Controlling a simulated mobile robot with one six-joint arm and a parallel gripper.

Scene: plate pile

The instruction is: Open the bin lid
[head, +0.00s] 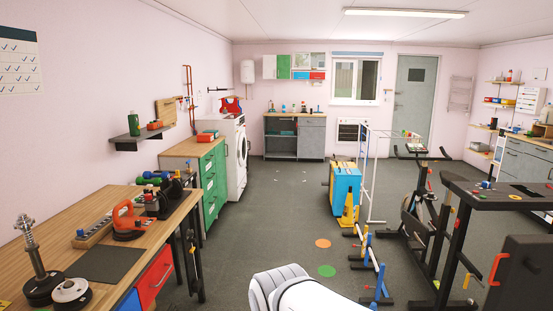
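I cannot make out a bin with certainty. A blue box-like unit (346,187) stands on the floor right of the middle, in the mid distance. It has a flat top and a tan side. Whether it is a bin, or has a lid, is too small to tell. White rounded parts of my own arm show at the bottom middle. My gripper is not in view.
A wooden workbench (89,265) with tools runs along the left. A yellow wet-floor-type stand (349,212), a low rack (371,266) and exercise equipment (420,220) crowd the right. The grey floor (270,215) in the middle is mostly clear.

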